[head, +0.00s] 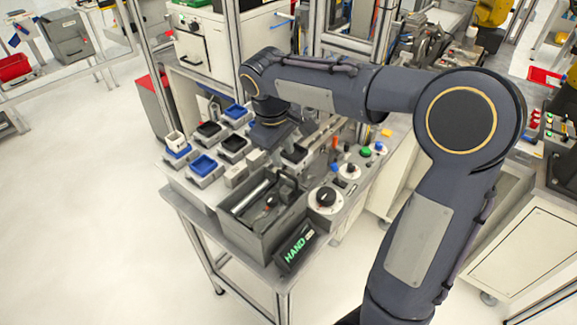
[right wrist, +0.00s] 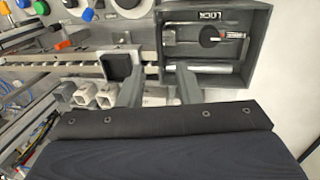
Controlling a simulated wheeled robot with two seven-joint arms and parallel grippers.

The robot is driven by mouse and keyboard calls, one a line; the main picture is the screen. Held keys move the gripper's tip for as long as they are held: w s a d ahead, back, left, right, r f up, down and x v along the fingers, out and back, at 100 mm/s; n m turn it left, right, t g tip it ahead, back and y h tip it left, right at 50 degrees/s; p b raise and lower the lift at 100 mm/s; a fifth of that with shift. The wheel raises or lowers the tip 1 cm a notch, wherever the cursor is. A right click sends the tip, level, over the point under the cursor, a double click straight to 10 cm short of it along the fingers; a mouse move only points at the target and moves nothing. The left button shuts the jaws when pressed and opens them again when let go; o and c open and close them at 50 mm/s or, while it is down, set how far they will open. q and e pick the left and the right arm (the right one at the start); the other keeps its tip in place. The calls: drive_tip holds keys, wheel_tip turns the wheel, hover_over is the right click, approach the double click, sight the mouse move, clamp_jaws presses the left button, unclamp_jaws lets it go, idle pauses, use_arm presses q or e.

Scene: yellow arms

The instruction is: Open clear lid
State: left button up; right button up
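A grey box (head: 247,236) stands at the front of the workbench, with a metal cylinder inside. In the right wrist view the box (right wrist: 262,45) is at the top right, with a "LOCK" label and a small red-marked part inside. I cannot clearly make out a clear lid on it. My right gripper (right wrist: 160,78) is open and empty, its two fingers apart. The right finger overlaps the box's near wall in the picture; contact cannot be told. In the head view the right gripper (head: 276,138) is behind the box, its fingers mostly hidden. My left gripper is not in view.
Blue and black bins (head: 204,165) stand left of the gripper. A black knob (head: 326,197) and coloured buttons are right of the box. A "HAND" display (head: 297,247) sits at the front edge. In the wrist view a black-topped block (right wrist: 117,67) is close to the left finger.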

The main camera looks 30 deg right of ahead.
sight(288, 174)
drive_tip(key=f, duration=0.4)
drive_tip(key=d+f, duration=0.1)
drive_tip(key=f, duration=0.1)
drive_tip(key=shift+w+d+f+p, duration=0.1)
drive_tip(key=shift+w+f+p, duration=0.1)
drive_tip(key=shift+f+p, duration=0.2)
clamp_jaws()
